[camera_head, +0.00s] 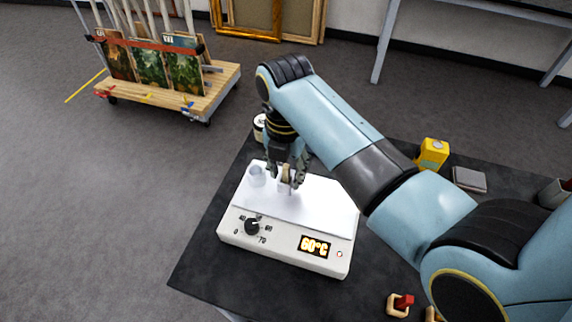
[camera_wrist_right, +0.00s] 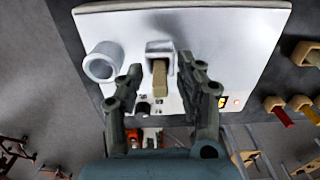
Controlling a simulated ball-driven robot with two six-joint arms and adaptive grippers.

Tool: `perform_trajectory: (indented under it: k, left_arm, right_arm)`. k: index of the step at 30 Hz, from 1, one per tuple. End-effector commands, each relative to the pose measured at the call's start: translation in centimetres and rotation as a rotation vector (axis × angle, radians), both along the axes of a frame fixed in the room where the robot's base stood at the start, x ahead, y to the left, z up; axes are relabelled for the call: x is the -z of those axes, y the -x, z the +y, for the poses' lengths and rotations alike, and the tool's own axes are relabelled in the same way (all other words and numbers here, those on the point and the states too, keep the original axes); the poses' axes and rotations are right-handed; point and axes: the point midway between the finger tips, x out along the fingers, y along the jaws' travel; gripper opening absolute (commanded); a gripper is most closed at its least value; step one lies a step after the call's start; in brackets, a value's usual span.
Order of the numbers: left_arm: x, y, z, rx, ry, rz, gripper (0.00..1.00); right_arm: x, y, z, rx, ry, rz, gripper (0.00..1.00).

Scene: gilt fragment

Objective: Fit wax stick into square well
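The tan wax stick (camera_wrist_right: 160,80) stands at the square well (camera_wrist_right: 159,47), its lower end appearing to sit inside the well's opening. In the head view the stick (camera_head: 288,172) shows between my fingers, above the white top of the hot plate (camera_head: 244,231). My right gripper (camera_wrist_right: 160,82) is around the stick, with a gap visible on each side of it, so its fingers are apart and not touching it. In the head view this gripper (camera_head: 287,176) points down over the plate. How deep the stick sits is hidden. My left gripper is not in view.
A round well (camera_wrist_right: 102,62) is left of the square one. The plate's display (camera_head: 314,246) reads 60°C, beside a dial (camera_head: 252,226). A yellow container (camera_head: 432,153), a grey block (camera_head: 469,180) and a red stick in a wooden holder (camera_head: 398,305) stand on the dark table.

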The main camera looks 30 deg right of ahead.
Motion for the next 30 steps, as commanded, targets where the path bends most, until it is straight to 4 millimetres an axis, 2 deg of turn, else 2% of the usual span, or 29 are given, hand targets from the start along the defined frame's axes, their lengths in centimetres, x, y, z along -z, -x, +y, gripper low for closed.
perform_trajectory:
  k: [5,12,18,23,30]
  left_arm:
    - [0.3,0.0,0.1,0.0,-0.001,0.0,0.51]
    - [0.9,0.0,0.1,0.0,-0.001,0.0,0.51]
    - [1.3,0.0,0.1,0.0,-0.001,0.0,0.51]
    - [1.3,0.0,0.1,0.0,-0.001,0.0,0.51]
    - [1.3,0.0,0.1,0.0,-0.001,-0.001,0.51]
  right_arm:
    - [-1.7,-0.1,0.1,0.0,0.0,-0.005,0.37]
    - [-7.1,-0.1,0.1,0.001,0.0,-0.005,0.37]
    - [-10.7,-0.1,0.1,0.0,-0.001,-0.004,0.37]
    - [-12.1,-0.1,0.1,0.0,-0.001,-0.002,0.37]
    - [-12.3,0.0,0.1,0.0,0.0,0.0,0.37]
